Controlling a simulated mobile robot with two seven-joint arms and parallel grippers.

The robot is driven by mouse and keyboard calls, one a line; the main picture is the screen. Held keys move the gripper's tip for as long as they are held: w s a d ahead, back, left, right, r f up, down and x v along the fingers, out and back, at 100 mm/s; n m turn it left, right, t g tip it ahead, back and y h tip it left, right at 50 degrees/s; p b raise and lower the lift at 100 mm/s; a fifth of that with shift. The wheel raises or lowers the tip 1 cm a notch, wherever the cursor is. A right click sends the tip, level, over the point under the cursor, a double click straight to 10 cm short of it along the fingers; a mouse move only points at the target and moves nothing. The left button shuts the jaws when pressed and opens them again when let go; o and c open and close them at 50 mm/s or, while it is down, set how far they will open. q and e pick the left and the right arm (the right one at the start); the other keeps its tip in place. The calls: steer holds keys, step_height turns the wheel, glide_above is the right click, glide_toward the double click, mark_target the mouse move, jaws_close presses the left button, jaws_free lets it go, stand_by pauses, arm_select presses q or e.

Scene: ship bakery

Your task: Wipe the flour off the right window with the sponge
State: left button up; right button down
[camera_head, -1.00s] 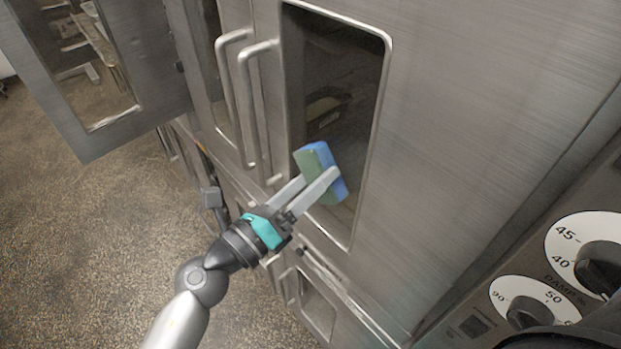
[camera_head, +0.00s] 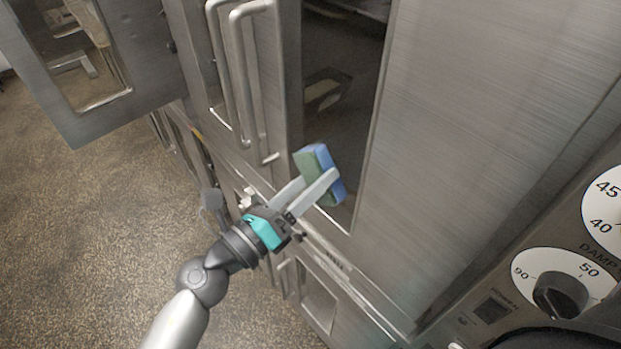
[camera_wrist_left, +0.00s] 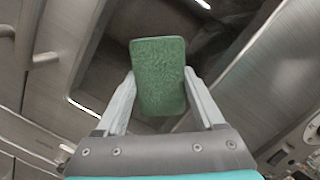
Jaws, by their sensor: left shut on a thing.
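The sponge (camera_head: 322,172), green on one side and blue on the other, is held between the fingers of my left gripper (camera_head: 318,186), which is shut on it. In the left wrist view the sponge's green face (camera_wrist_left: 160,76) shows between the two fingers. The sponge is in front of the lower part of the right window (camera_head: 345,110), a dark pane in a steel door. I cannot tell whether it touches the glass. No clear flour shows on the visible glass; part of the pane is hidden behind the sponge. My right gripper is not in view.
Two vertical door handles (camera_head: 243,85) stand out just left of the window. An open steel door with a window (camera_head: 85,60) is at the upper left. A control panel with dials (camera_head: 560,290) is at the lower right. The speckled floor (camera_head: 90,210) is clear at left.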

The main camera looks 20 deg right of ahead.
arm_select(q)
step_height(320, 180, down, 6)
steer(key=b, duration=0.4)
steer(key=shift+r, duration=0.25)
steer(key=b+v, duration=0.1)
steer(key=v, duration=0.5)
steer(key=shift+w+a+r, duration=0.15)
steer(key=shift+w+r, duration=0.15)
steer(key=shift+r, duration=0.1)
steer(key=b+v, duration=0.1)
steer(key=v, duration=0.2)
steer(key=shift+w+r, duration=0.1)
steer(key=shift+r, duration=0.1)
stand_by(0.3)
stand_by(0.8)
